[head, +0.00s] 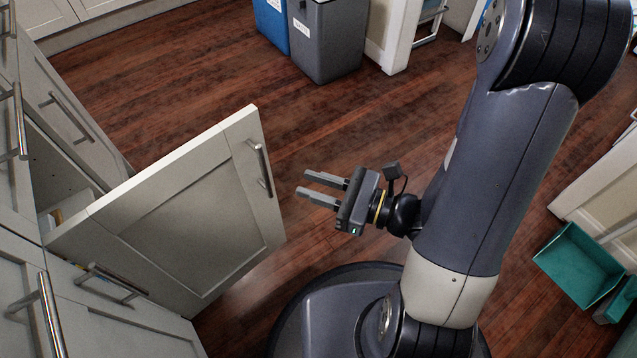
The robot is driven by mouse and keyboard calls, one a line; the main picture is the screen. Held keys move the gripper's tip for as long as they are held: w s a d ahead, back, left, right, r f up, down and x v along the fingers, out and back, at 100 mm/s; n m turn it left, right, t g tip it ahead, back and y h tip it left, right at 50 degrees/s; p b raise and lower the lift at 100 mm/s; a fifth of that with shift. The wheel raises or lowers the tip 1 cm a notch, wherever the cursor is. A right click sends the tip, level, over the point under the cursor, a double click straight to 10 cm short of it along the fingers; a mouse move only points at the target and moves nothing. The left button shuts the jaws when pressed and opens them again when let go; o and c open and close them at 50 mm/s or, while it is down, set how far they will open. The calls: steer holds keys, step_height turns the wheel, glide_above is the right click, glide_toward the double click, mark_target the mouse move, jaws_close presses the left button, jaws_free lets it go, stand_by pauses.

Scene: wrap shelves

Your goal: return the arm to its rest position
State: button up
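My gripper (318,188) is in the middle of the head view, with its two grey fingers pointing left. The fingers are apart with nothing between them. My arm is bent and comes down from the upper right to the gripper. The fingertips are a short way right of the handle (260,168) of an open white cabinet door (185,215); they look apart from it.
The door stands swung out from the cabinets (75,115) on the left. A grey bin (328,42) and a blue bin (271,22) stand at the back. A teal dustpan (578,262) is at the right. The wooden floor (190,70) between is clear.

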mark_target(266, 171)
steer(key=shift+s+d, duration=0.1)
steer(key=shift+d, duration=0.15)
steer(key=shift+a, duration=0.1)
stand_by(0.5)
steer(key=shift+b+x, duration=0.65)
steer(key=shift+x, duration=4.6)
